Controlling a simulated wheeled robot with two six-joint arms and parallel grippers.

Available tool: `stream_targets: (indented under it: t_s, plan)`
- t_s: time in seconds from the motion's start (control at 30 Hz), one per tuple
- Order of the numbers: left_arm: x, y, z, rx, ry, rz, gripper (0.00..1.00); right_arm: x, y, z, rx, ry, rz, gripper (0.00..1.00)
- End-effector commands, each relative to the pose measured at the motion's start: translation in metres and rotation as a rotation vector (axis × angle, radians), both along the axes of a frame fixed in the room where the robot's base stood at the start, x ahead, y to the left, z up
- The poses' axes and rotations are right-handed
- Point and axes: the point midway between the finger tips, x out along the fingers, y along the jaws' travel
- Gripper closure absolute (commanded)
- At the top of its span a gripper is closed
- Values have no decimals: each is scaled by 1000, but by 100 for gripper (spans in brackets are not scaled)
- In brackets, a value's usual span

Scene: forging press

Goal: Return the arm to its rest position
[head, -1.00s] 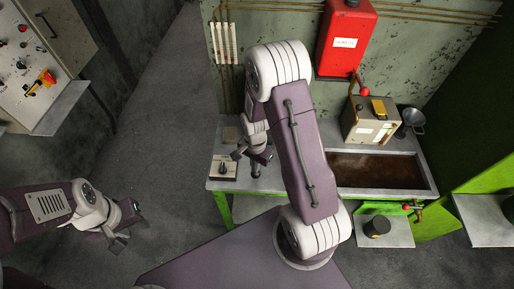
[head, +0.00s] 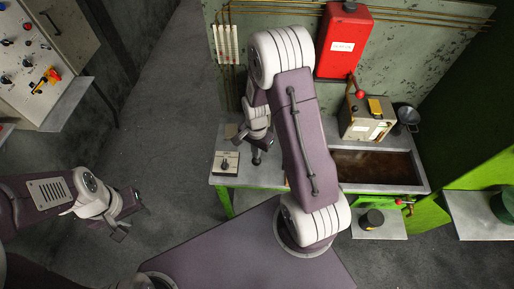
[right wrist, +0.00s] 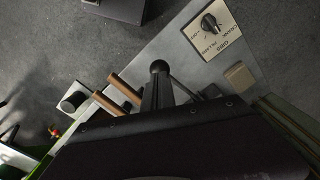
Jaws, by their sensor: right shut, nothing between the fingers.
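My right arm (head: 300,140) rises from its base and folds over, with its right gripper (head: 257,133) hanging over the left end of the workbench (head: 232,201). The right gripper is shut and empty, close above a black ball-topped lever (head: 256,157).
A dial box (head: 226,163) sits on the bench beside the lever. A control panel (head: 45,55) stands at the upper left. The floor between is clear.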

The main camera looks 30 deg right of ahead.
Motion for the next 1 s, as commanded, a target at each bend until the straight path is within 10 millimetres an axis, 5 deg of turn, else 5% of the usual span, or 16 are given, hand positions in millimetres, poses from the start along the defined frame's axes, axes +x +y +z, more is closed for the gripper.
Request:
stream_targets:
  t_s: [0.3,0.5,0.7,0.87,1.0]
  plan:
    - [0,0,-6,0,0,0,64,1,1,-6,0,-2,4,100]
    - [0,0,-79,0,0,0,64,24,21,-13,-14,-160,75,100]
    - [0,0,-136,0,1,0,64,-30,47,-12,-42,-215,497,100]
    - [0,0,-128,0,0,0,64,-77,49,-8,-41,-132,851,100]
    - [0,0,-127,0,-1,0,64,-86,50,-11,-36,-103,1016,100]
